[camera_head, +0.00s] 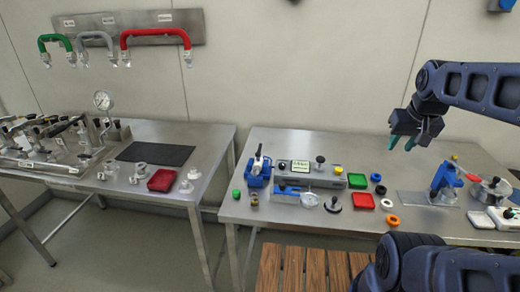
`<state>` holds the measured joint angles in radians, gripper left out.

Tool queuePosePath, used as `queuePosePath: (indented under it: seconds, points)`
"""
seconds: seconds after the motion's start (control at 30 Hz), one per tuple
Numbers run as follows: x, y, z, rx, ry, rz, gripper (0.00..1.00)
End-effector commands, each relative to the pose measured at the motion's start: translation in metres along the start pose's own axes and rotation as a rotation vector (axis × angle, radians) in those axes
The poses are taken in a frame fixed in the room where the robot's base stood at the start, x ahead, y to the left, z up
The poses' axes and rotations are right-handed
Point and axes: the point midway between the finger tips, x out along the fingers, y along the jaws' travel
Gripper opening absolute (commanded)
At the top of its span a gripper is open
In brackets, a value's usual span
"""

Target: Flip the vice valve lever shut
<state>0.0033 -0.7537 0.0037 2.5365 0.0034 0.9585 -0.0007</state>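A small blue vice (257,178) stands at the left end of the right-hand bench. It holds a small dark fitting with an upright black lever or handle (259,152); the details are too small to tell the lever's exact position. My gripper (401,144) hangs above the back right part of the same bench, well to the right of the vice. Its teal fingertips point down and are apart, with nothing visible between them.
A grey box with a display (311,182) stands right beside the vice. A wooden slatted surface (305,268) is in front. The left bench (205,140) holds pipework.

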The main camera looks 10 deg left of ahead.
Motion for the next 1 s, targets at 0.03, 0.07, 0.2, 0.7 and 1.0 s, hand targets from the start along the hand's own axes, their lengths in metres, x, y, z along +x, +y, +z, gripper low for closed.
queuePosePath:
  seconds: [0.03,0.07,0.2,0.7,1.0]
  points:
    - [0.001,-0.001,-0.001,0.005,-0.002,-0.004,0.23]
    - [0.001,-0.002,-0.002,0.011,-0.004,-0.008,0.17]
    - [0.005,-0.011,-0.014,0.068,-0.024,-0.043,0.0]
    - [0.041,-0.079,-0.083,0.479,-0.198,-0.225,0.0]
    - [0.071,-0.125,-0.122,0.743,-0.335,-0.292,0.0]
